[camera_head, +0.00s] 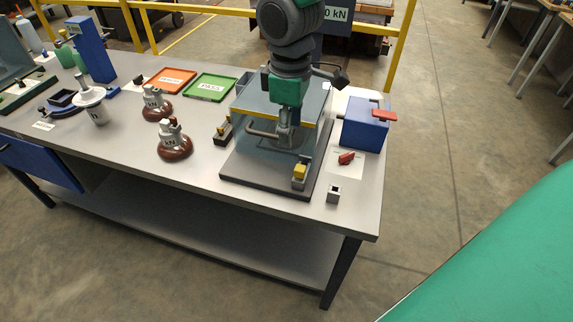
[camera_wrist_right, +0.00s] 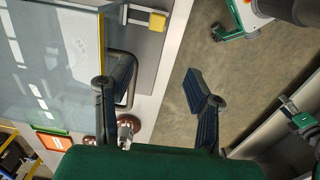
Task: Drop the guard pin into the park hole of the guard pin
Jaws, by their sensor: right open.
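A yellow-headed pin (camera_head: 299,170), which looks like the guard pin, stands in a small bracket at the front right of the dark base plate (camera_head: 240,175). Its yellow head also shows in the right wrist view (camera_wrist_right: 157,21). A small grey block with a dark square hole (camera_head: 334,194) sits on the table to the right of the plate; I cannot tell if it is the park hole. My right gripper (camera_head: 287,140) is open at the front of the clear guard (camera_head: 255,100), near its bar handle (camera_wrist_right: 131,85). No object shows held between the fingers (camera_wrist_right: 150,90). My left gripper is not in view.
A blue box with a red lever (camera_head: 362,128) and a red piece on a white card (camera_head: 346,158) stand right of the plate. Brown-based insulators (camera_head: 174,145), a green tray (camera_head: 210,87) and an orange tray (camera_head: 166,80) lie left. The front table strip is clear.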

